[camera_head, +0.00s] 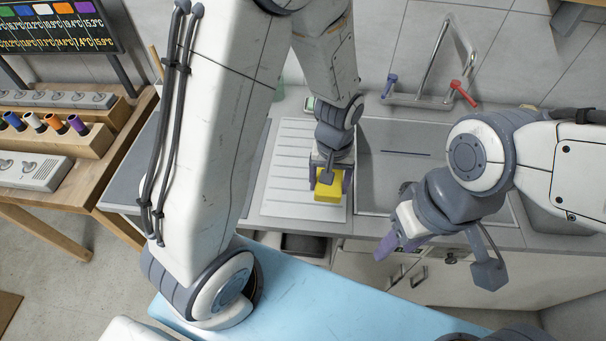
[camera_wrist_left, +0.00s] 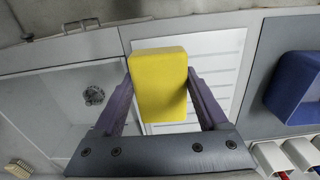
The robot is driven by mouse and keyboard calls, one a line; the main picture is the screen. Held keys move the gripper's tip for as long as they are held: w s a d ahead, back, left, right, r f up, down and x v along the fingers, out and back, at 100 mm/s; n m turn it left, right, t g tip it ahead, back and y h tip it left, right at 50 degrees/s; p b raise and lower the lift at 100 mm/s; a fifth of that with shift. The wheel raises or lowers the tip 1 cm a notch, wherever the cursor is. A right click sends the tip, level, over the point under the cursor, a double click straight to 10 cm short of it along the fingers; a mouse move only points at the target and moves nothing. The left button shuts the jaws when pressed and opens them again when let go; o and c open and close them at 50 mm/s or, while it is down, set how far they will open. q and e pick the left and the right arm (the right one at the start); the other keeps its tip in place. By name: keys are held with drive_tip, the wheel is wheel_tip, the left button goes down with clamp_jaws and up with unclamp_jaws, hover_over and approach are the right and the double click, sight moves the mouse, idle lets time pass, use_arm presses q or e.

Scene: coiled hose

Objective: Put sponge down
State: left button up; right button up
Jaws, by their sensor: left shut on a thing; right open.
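The yellow sponge (camera_head: 327,192) is held in my left gripper (camera_head: 330,176) over the white ribbed drainboard (camera_head: 286,178). I cannot tell whether the sponge touches the board. In the left wrist view the sponge (camera_wrist_left: 158,85) sits between the two purple fingers, with the ribbed board (camera_wrist_left: 222,45) behind it. My right gripper (camera_head: 398,246) is open and empty, in front of the sink counter and apart from the sponge.
The sink basin (camera_wrist_left: 60,95) with its drain lies beside the drainboard. A tap with blue and red handles (camera_head: 462,94) stands behind it. A blue container (camera_wrist_left: 296,88) is on the drainboard's other side. A wooden bench (camera_head: 110,140) with equipment stands at the left.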

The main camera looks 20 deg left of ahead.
use_arm(q)
drive_tip(key=shift+s+d+r, duration=0.1)
drive_tip(key=shift+r, duration=0.15)
drive_tip(key=p, duration=0.3)
hover_over(307, 182)
wheel_tip(307, 182, down, 7)
drive_tip(key=shift+r, duration=0.1)
wheel_tip(307, 182, down, 4)
drive_tip(key=shift+r+p, duration=0.15)
drive_tip(key=shift+p, duration=0.75)
drive_tip(key=shift+f, duration=0.2)
drive_tip(key=shift+f+b, duration=0.15)
drive_tip(key=shift+b, duration=0.15)
drive_tip(key=o, duration=1.4)
drive_tip(key=shift+c, duration=0.2)
